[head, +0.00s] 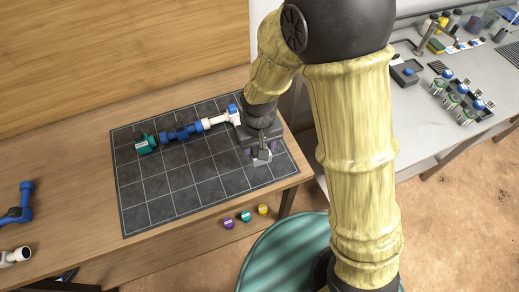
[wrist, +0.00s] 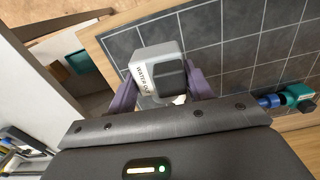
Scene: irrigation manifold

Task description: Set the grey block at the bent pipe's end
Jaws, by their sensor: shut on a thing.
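The grey block (wrist: 160,55), a light grey piece lettered "WATER OUT" with a dark square part on its face, is between the purple fingers of my gripper (wrist: 164,88) in the wrist view. In the head view, my gripper (head: 260,152) is shut on it over the right part of the dark mat; the block shows small and partly hidden. I cannot tell whether it touches the mat. A white bent pipe (head: 234,116) with a blue tip ends the pipe row, just up and left of my gripper. The block is apart from it.
The row on the gridded mat (head: 150,205) runs through blue parts (head: 182,132) to a teal block (head: 146,144). Loose blue pipe (head: 22,205) lies at far left. Purple, teal and yellow caps (head: 245,216) sit near the table's front. A grey bench with parts stands right.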

